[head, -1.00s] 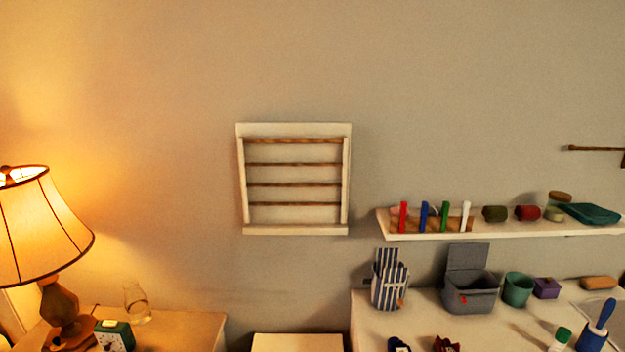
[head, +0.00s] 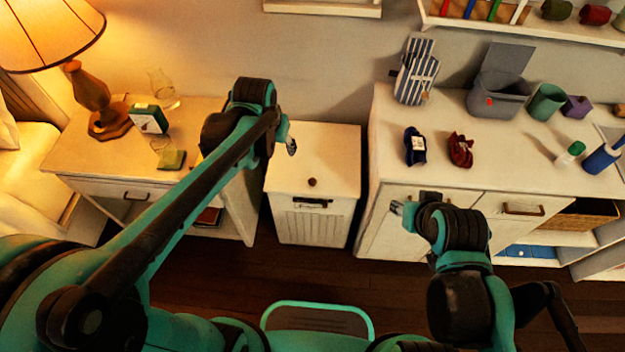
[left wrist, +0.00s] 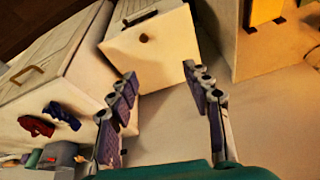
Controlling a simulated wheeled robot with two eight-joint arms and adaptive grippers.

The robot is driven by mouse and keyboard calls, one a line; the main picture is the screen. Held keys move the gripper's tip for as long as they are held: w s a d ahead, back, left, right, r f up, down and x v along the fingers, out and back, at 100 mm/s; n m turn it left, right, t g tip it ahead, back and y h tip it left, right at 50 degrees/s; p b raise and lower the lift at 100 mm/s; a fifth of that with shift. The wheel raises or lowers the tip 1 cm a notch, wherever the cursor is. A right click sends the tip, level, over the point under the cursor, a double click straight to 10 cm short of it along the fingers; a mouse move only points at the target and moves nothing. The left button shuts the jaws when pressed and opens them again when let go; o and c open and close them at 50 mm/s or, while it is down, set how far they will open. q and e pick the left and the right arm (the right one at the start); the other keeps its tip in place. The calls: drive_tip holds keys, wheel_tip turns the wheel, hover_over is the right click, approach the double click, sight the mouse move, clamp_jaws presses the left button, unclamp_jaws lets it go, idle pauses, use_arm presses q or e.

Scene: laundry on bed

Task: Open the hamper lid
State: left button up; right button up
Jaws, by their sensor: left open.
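The white hamper (head: 305,222) stands on the floor between the nightstand and the dresser. Its pale lid (head: 330,150) lies flat and shut, with a dark round knob (head: 312,182) near the front edge. In the left wrist view the knob (left wrist: 143,38) shows beyond my fingertips. My left gripper (head: 291,146) is over the left part of the lid in the head view, behind and left of the knob; its fingers (left wrist: 158,78) are spread and empty in the left wrist view. My right gripper (head: 398,208) is before the dresser, its fingers small and partly hidden.
The dresser (head: 385,165), bearing a grey bin (head: 497,97) and several small items, is close on the right. A teal-framed chair-like thing (head: 318,306) is at the bottom.

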use_arm(q)
drive_tip(key=w+d+f+m+g+b, duration=0.15)
drive_tip(key=w+d+f, duration=0.25)
drive_tip(key=w+f, duration=0.75)
drive_tip(key=g+b, duration=0.2)
hover_over(312, 180)
drive_tip(key=shift+m, duration=0.45)
wheel_tip(312, 180, down, 14)
drive_tip(key=shift+d+f, duration=0.1)
drive_tip(key=shift+f, duration=0.05)
wheel_tip(312, 180, down, 8)
drive_tip(key=b, duration=0.3)
drive_tip(key=shift+s, duration=0.1)
clamp_jaws()
